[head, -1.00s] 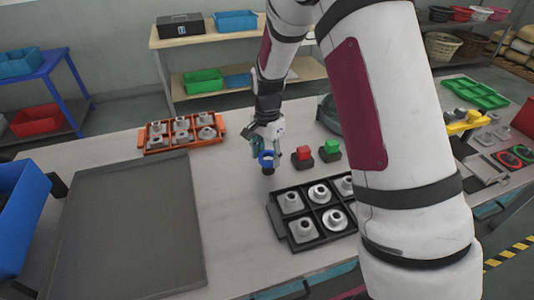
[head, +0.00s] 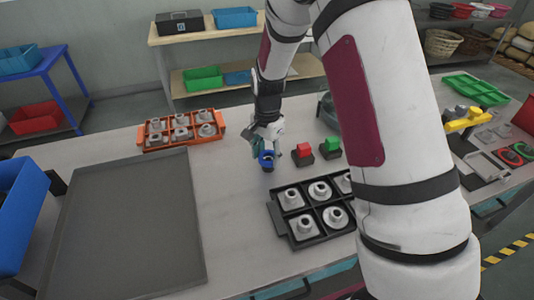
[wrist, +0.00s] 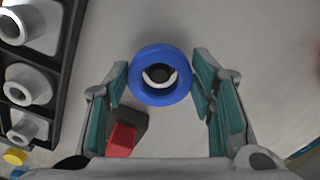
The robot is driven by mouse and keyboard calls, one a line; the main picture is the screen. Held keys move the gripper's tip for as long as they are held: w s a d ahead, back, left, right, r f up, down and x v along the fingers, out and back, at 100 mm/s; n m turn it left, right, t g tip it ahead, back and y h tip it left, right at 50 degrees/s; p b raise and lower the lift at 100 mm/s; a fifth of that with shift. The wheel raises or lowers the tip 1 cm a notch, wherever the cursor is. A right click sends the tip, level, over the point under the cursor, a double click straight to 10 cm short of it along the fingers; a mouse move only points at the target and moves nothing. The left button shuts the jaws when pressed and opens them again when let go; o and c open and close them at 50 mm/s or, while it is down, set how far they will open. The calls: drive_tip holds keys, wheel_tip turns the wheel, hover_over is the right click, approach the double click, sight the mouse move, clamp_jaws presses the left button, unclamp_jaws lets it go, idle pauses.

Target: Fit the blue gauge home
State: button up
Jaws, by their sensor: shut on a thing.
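The blue gauge (head: 267,157) shows as a thick blue ring below my gripper (head: 266,149) in the head view. In the wrist view, the blue gauge (wrist: 139,80) lies between the two green-padded fingers of my gripper (wrist: 160,68), which are shut on it. Its middle shows a dark round centre with a white crescent around it. A dark part shows at the gauge's lower edge in the head view; I cannot tell whether it is a base or the gauge's own opening. Whether the gauge touches anything below is hidden.
A black tray (head: 272,213) of grey metal parts lies in front. An orange tray (head: 143,137) stands behind left. A large grey tray (head: 125,235) fills the left.

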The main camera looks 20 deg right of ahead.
drive_tip(key=shift+f, duration=1.05)
idle(3.4)
drive_tip(key=o, duration=1.5)
drive_tip(key=shift+c, duration=0.2)
wheel_tip(320, 180, up, 12)
